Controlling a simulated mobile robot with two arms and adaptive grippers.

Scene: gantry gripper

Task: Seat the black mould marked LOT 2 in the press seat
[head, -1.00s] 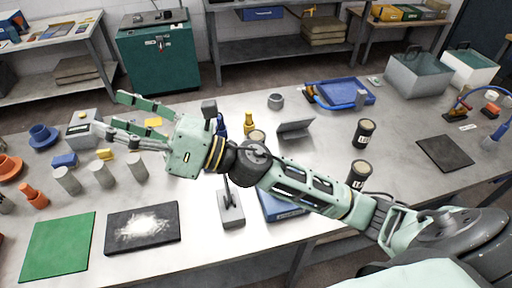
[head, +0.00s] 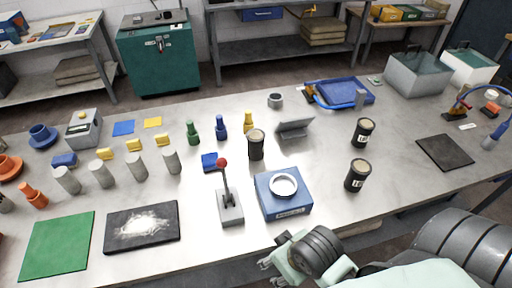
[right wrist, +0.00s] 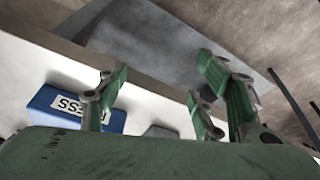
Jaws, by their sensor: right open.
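Three black cylindrical moulds with pale tops stand upright on the bench: one at the centre (head: 256,146), one at the right rear (head: 362,133) and one at the right front (head: 356,176). Pale labels show on them, but the lot marks are too small to read. The blue press block (head: 268,204) stands near the front edge, with a white ring seat (head: 283,185) on top; the seat looks empty. Its label side shows in the right wrist view (right wrist: 48,97). My right gripper (head: 274,262) is low in front of the bench edge, open and empty (right wrist: 165,85). My left gripper is out of view.
A red-knobbed lever on a grey base (head: 230,208) stands left of the press. Grey cylinders (head: 137,167) and coloured bottles (head: 221,128) stand farther left. A tilted grey stand (head: 294,129) is behind the press. The bench around the right-hand moulds is mostly clear.

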